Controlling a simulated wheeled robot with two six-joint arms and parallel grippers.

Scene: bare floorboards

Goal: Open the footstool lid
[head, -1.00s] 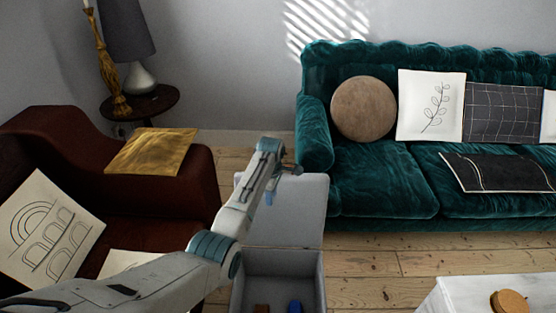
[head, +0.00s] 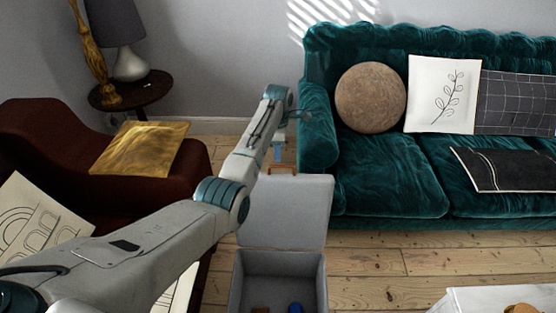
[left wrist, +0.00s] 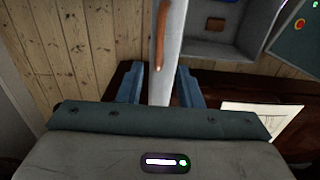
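The footstool (head: 234,285) is a grey box on the floorboards, open at the top. Its lid (head: 285,212) stands raised at the back, with a brown handle (head: 283,169) on its upper edge. In the left wrist view the lid (left wrist: 167,75) appears edge-on with the handle (left wrist: 162,30) along it. My left gripper (head: 278,153) is just above the handle at the lid's top. In the left wrist view its fingers (left wrist: 158,88) are apart, on either side of the lid's edge; contact cannot be told. My right gripper is not in view.
Inside the box lie a blue item (head: 296,308) and a brown item (head: 260,310). A dark red armchair (head: 60,150) is to the left, a green sofa (head: 395,180) to the right. A white table (head: 470,300) is at lower right. Floor between sofa and table is clear.

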